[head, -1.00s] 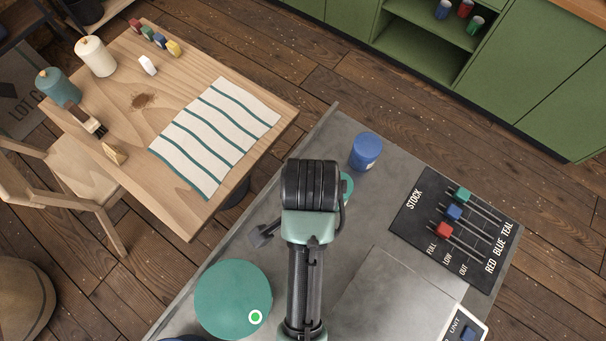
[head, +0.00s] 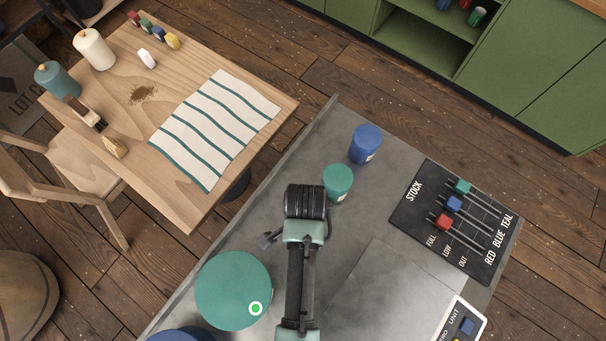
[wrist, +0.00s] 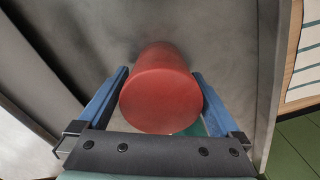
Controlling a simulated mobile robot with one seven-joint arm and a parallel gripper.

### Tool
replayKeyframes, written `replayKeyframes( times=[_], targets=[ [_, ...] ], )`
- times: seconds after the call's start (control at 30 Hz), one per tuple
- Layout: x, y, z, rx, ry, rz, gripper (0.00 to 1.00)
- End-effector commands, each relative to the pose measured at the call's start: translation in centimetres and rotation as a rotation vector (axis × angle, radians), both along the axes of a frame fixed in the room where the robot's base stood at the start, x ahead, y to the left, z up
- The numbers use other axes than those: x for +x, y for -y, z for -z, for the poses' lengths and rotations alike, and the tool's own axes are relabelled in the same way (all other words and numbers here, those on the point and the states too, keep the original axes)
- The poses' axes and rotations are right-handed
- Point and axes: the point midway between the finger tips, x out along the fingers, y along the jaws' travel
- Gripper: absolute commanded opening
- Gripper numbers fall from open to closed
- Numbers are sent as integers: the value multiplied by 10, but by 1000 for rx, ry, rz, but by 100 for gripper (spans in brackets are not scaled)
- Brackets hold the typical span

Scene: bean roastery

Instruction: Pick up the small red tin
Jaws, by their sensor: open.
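The small red tin (wrist: 160,95) fills the middle of the wrist view, its round red face toward the camera. My gripper (wrist: 161,74) is open, with one blue finger on each side of the tin. Small gaps seem to show beside it; I cannot tell whether either finger touches. In the head view my arm covers the grey worktop there, and the tin between my fingers is hidden.
On the grey worktop (head: 290,150) stand a small teal tin (head: 338,182), a small blue tin (head: 365,145) and a large teal canister (head: 233,290). A black slider board (head: 415,215) lies to the right. A wooden table (head: 185,195) stands at left.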

Motion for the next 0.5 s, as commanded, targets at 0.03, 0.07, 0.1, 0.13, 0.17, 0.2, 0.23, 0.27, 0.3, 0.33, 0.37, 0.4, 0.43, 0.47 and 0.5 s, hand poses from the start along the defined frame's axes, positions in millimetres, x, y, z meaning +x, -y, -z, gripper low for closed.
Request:
replayKeyframes(
  times=[0.03, 0.07, 0.1, 0.13, 0.17, 0.2, 0.23, 0.27, 0.3, 0.33, 0.37, 0.4, 0.43, 0.47, 0.5],
  targets=[
    [0, 0, 4, 0, 0, 0, 100],
    [0, 0, 5, 0, 0, -1, 100],
    [0, 0, 6, 0, 0, -1, 100],
    [0, 0, 7, 0, 1, -1, 100],
    [0, 0, 7, 0, 1, -1, 100],
    [0, 0, 7, 0, 1, -1, 100],
    [0, 0, 7, 0, 1, -1, 100],
    [0, 0, 7, 0, 2, -1, 100],
    [0, 0, 7, 0, 2, -1, 100],
    [0, 0, 7, 0, 2, -1, 96],
    [0, 0, 7, 0, 1, -1, 91],
    [0, 0, 7, 0, 1, -1, 84],
    [0, 0, 7, 0, 1, -1, 78],
    [0, 0, 7, 0, 1, -1, 73],
    [0, 0, 7, 0, 1, -1, 66]
  ],
)
